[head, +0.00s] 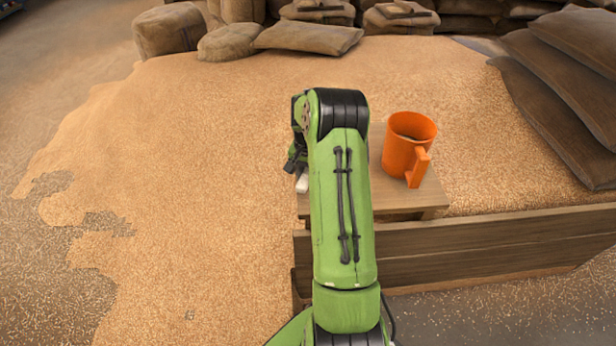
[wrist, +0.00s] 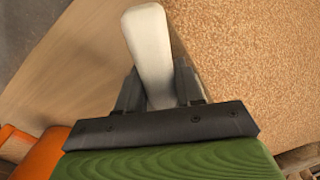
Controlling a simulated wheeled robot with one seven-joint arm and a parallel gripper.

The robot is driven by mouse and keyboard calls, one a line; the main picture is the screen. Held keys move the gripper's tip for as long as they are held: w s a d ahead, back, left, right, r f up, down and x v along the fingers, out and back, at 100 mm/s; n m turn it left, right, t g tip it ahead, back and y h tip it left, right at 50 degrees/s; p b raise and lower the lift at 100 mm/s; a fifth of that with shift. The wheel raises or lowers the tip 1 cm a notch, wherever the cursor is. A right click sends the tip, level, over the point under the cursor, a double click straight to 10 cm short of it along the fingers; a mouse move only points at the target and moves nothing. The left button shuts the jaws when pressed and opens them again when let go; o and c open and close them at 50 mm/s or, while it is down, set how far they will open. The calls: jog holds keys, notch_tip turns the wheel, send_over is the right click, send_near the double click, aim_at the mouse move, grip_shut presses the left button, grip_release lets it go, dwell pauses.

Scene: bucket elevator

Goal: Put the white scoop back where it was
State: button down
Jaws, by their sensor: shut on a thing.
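The white scoop shows in the wrist view as a pale handle-like bar (wrist: 150,55) between the fingers. My gripper (wrist: 158,90) is shut on it. In the head view only a small white bit (head: 302,183) of it shows, at the left edge of the small wooden table (head: 420,199). My gripper (head: 296,165) is mostly hidden there behind my green arm. The scoop's bowl is not clearly visible. I cannot tell whether the scoop touches the table.
An orange mug-shaped container (head: 407,150) with a handle stands on the table, right of my arm. Grain (head: 190,200) spreads around the table. A wooden board wall (head: 480,245) runs at the front right. Sacks (head: 310,38) lie at the back and right.

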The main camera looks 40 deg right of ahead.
jog(key=c, duration=0.7)
grip_release()
notch_tip(320, 180, up, 12)
jog(key=p, duration=0.4)
jog(key=s+a+r+n+t+h, duration=0.1)
jog(key=a+r+n, duration=0.3)
jog(key=a+r, duration=0.65)
jog(key=s+a+r+n+t, duration=0.25)
jog(key=s+a+r, duration=0.3)
jog(key=a, duration=0.35)
jog(key=s+a+n, duration=0.2)
jog(key=s+a, duration=0.1)
jog(key=s, duration=0.2)
jog(key=s+a+n+t+y, duration=0.1)
jog(key=s+a+n, duration=0.1)
jog(key=s, duration=0.3)
jog(key=s+a+f+n+t, duration=0.1)
jog(key=s+a+n, duration=0.1)
jog(key=s+a, duration=0.3)
jog(key=shift+a, duration=0.1)
